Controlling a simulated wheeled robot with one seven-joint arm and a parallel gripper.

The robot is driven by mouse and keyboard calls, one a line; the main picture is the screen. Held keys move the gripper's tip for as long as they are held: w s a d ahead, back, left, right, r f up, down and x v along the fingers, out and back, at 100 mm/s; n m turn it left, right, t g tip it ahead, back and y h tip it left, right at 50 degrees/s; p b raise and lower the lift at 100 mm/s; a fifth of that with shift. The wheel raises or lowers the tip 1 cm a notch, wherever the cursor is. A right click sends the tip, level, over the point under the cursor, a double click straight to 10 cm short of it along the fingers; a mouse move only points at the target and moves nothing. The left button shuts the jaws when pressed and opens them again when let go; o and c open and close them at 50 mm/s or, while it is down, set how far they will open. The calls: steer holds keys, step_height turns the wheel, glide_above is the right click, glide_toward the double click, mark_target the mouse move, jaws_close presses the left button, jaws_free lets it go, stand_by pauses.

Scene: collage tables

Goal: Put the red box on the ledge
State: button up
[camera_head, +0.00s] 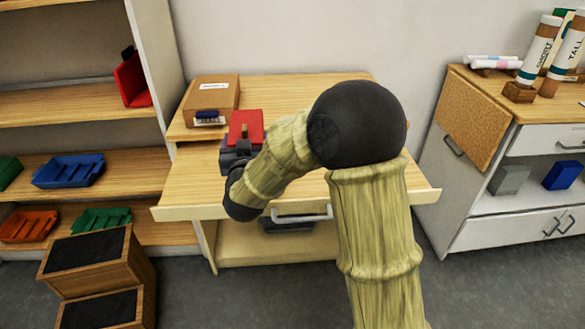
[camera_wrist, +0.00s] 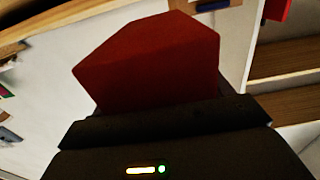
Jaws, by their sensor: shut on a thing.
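The red box (camera_head: 245,123) is held in my dark gripper (camera_head: 240,147), over the left part of the wooden table (camera_head: 190,190). The raised wooden ledge (camera_head: 290,88) runs along the back of that table against the wall. The box appears near the ledge's front edge; I cannot tell its height above the wood. In the wrist view the red box (camera_wrist: 155,62) stands out beyond my gripper (camera_wrist: 160,112), which is shut on its near end. My arm hides the right part of the ledge.
A brown cardboard box (camera_head: 215,92) and a small dark blue item with a white label (camera_head: 208,118) occupy the ledge's left end. Shelves with coloured trays (camera_head: 68,170) stand left. A cabinet (camera_head: 490,190) stands right. The ledge's middle looks clear.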

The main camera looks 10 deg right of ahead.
steer(key=shift+s+a, duration=0.15)
steer(key=shift+s, duration=0.15)
steer(key=shift+s+d+f, duration=0.1)
steer(key=shift+s+d, duration=0.05)
steer(key=shift+d, duration=0.05)
steer(key=f, duration=0.2)
steer(key=f+b, duration=0.1)
steer(key=d+f, duration=0.1)
steer(key=f, duration=0.1)
steer(key=shift+w+f, duration=0.2)
steer(key=shift+f, duration=0.1)
steer(key=shift+a+f, duration=0.15)
steer(key=shift+f, duration=0.05)
